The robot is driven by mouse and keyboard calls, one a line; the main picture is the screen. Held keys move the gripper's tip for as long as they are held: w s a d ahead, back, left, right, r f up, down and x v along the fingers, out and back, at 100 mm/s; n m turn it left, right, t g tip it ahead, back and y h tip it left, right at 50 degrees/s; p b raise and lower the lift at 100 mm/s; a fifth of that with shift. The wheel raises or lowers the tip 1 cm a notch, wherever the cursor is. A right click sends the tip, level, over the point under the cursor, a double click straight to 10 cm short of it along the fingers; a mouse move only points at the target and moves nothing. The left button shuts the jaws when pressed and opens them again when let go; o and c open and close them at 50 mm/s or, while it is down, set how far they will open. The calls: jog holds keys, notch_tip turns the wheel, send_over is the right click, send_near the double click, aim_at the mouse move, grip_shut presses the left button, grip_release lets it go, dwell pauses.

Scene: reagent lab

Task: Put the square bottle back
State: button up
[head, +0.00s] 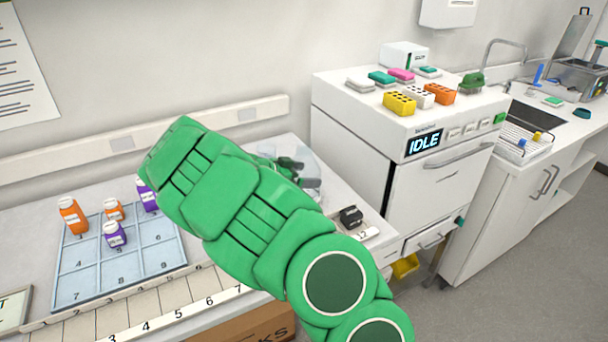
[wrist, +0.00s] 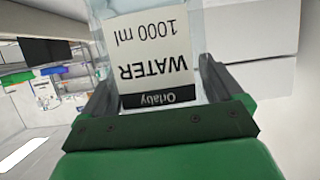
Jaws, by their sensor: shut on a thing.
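The square bottle (wrist: 150,50) is clear, with a white label reading "WATER 1000 ml" and a dark "Orlaby" strip. It fills the middle of the wrist view, label upside down there. My gripper (wrist: 155,90) is shut on it, one jaw on each side. In the head view my gripper (head: 290,166) is beyond my green arm, near the back of the bench, and is partly hidden. A clear, pale shape at the gripper, seemingly the bottle (head: 309,168), shows there only in part. Its base and any contact with the bench cannot be made out.
A blue numbered tray (head: 85,287) at left holds small orange and purple bottles. A numbered strip (head: 150,308) runs along the bench front. A small black object (head: 351,216) sits right of my arm. A white machine reading "IDLE" (head: 424,143) stands at right, with coloured racks on top.

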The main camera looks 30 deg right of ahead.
jog(key=shift+f, duration=0.1)
jog(key=o, duration=1)
jog(key=shift+a+r, duration=0.25)
jog(key=shift+a, duration=0.05)
jog(key=v, duration=1.1)
jog(key=shift+a, duration=0.2)
